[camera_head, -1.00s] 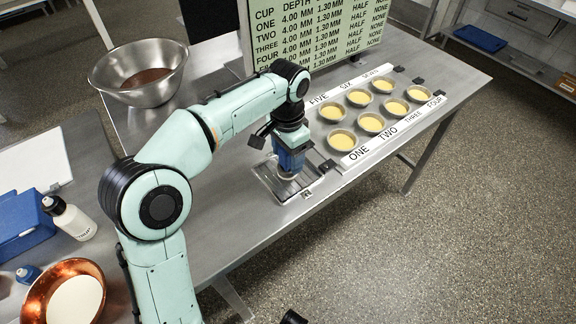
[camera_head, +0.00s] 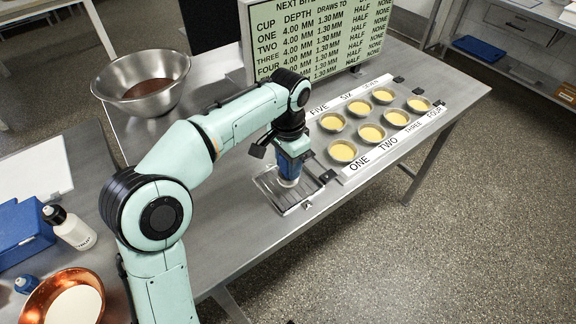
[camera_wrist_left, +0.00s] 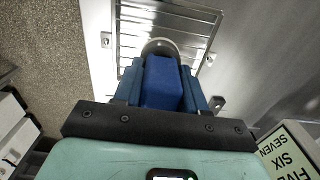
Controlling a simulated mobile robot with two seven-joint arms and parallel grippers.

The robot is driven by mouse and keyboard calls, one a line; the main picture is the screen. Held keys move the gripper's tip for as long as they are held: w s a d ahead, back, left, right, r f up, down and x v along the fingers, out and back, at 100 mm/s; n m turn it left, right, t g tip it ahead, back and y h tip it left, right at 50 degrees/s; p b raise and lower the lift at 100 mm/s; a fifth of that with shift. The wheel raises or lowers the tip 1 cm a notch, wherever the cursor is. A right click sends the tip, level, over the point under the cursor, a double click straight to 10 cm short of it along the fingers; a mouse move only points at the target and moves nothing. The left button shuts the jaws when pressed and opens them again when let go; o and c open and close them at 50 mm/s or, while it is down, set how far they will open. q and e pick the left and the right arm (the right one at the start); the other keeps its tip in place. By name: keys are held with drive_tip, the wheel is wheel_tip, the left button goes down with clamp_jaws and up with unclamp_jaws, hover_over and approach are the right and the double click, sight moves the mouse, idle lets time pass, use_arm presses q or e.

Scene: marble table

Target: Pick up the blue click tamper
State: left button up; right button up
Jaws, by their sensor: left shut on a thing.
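My left gripper (camera_head: 290,168) points down over a metal wire rack (camera_head: 269,192) on the table, left of the cup board. It is shut on the blue click tamper (camera_wrist_left: 162,82), whose blue body shows between the blue fingers in the left wrist view. The tamper's pale round base (camera_head: 288,183) shows below the fingers, over the rack. I cannot tell whether the base touches the rack. Most of the tamper is hidden by the fingers in the head view. My right gripper is not in view.
A white board (camera_head: 349,181) with several yellow-filled cups stands right of the rack, close to the gripper. A sign (camera_head: 318,40) stands behind. A steel bowl (camera_head: 141,72), a white bottle (camera_head: 76,230) and a copper bowl (camera_head: 95,278) are on the left.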

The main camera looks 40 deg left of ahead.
use_arm(q)
wheel_tip(320, 180, up, 19)
drive_tip(key=p, duration=0.7)
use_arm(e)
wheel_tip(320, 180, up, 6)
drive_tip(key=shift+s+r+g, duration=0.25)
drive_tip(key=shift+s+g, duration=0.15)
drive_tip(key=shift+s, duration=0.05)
use_arm(q)
drive_tip(key=shift+o, duration=0.8)
drive_tip(key=c, duration=0.3)
drive_tip(key=shift+f, duration=0.1)
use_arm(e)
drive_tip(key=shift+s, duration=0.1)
